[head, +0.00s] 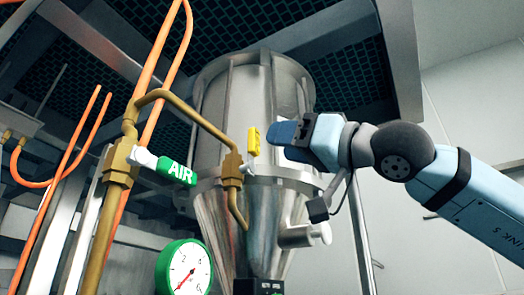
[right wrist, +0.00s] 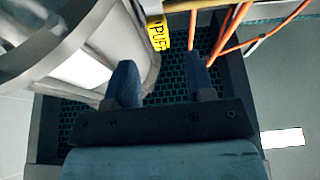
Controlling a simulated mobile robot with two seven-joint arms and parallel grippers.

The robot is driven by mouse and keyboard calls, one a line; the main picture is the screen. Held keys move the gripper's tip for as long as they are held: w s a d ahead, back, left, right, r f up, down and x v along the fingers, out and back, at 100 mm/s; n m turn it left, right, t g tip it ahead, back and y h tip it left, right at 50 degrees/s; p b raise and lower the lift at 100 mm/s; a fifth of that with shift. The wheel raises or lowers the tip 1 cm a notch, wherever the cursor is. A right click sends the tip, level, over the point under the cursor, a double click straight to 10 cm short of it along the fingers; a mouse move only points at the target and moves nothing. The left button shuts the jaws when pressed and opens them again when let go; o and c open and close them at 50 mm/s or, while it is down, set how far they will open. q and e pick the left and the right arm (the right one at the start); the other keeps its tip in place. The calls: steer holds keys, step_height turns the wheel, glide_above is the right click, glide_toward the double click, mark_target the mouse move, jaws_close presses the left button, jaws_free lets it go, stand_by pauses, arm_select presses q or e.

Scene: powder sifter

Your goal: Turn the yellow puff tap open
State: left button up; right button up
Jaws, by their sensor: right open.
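The yellow puff tap handle (head: 254,141) stands upright on a brass valve (head: 231,168) in front of the steel sifter vessel. In the right wrist view the yellow handle (right wrist: 157,33), lettered PUFF, lies beyond the fingertips, between their lines and nearer the left finger. My right gripper (head: 276,133) is just right of the handle in the head view, and a small gap shows between them. In the right wrist view my right gripper (right wrist: 160,72) is open with nothing between its fingers. My left gripper is not in view.
A green AIR tap handle (head: 176,170) sits on a brass pipe to the left. A pressure gauge (head: 184,270) is below it. The steel vessel (head: 250,105) is close behind the puff tap. Orange hoses (head: 152,70) run up at the left. Open space lies right of the vessel.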

steer(key=b+v, duration=0.1)
steer(key=v, duration=0.5)
steer(key=shift+s+d+f, duration=0.15)
steer(key=shift+d, duration=0.05)
